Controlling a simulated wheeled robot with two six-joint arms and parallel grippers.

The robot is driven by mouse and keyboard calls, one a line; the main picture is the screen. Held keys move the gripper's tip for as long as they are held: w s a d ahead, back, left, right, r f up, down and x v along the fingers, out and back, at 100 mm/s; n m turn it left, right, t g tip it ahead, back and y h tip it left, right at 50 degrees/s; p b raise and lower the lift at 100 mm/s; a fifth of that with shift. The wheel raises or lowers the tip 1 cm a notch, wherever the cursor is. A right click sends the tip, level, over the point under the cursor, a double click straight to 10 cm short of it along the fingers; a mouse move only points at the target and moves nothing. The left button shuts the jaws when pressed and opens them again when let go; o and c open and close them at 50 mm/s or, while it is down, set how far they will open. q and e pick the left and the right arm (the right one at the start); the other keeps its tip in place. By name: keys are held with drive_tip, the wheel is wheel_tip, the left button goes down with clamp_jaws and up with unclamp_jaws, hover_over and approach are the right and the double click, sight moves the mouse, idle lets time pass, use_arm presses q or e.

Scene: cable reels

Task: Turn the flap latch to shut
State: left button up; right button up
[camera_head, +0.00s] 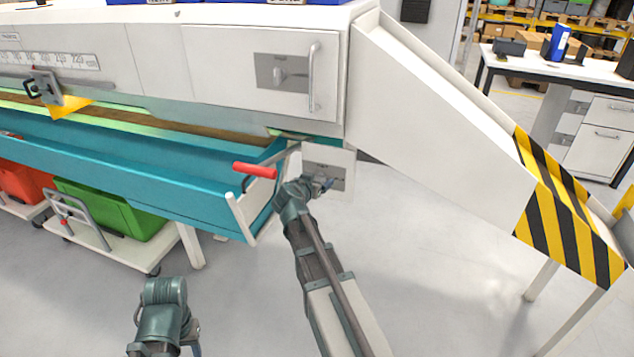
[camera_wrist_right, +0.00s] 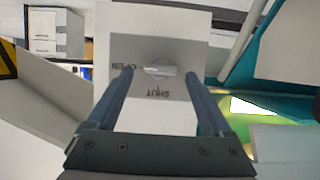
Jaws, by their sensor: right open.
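The flap latch is a small pale knob (camera_wrist_right: 160,70) on a grey plate (camera_wrist_right: 190,55) marked OPEN and SHUT, on a white panel. In the right wrist view the knob lies crosswise, in line with the OPEN mark at its left; SHUT reads upside down below it. My right gripper (camera_wrist_right: 161,82) is open, with its fingers on either side of the knob; contact cannot be told. In the head view my right gripper (camera_head: 322,184) is at the white flap (camera_head: 343,154) below the cabinet's end. My left arm shows at the bottom left; its fingers are not clear.
A red-handled lever (camera_head: 255,170) stands just left of my right gripper, at the end of the teal trough (camera_head: 150,175). A cabinet door (camera_head: 232,75) with another latch is above. A white chute (camera_head: 435,120) with striped end slopes to the right.

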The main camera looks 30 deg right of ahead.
clamp_jaws()
drive_tip(key=shift+w+n, duration=0.1)
drive_tip(key=shift+n, duration=0.2)
drive_tip(key=shift+w+a+f+n+g+h+b, duration=0.2)
drive_tip(key=shift+n+g+h+b, duration=0.3)
drive_tip(key=shift+n, duration=0.4)
drive_tip(key=n+h+b, duration=0.2)
drive_tip(key=n+b, duration=0.1)
drive_tip(key=f+n+g+h+b, duration=0.1)
drive_tip(key=n+b, duration=0.2)
drive_tip(key=n, duration=0.1)
drive_tip(key=n+g+h+b, duration=0.1)
drive_tip(key=n+h+b, duration=0.1)
drive_tip(key=n+b, duration=0.1)
drive_tip(key=shift+w+a+f+n+h, duration=0.2)
drive_tip(key=shift+w+a+n+h, duration=0.1)
drive_tip(key=shift+a+n, duration=0.15)
drive_tip(key=shift+n, duration=0.25)
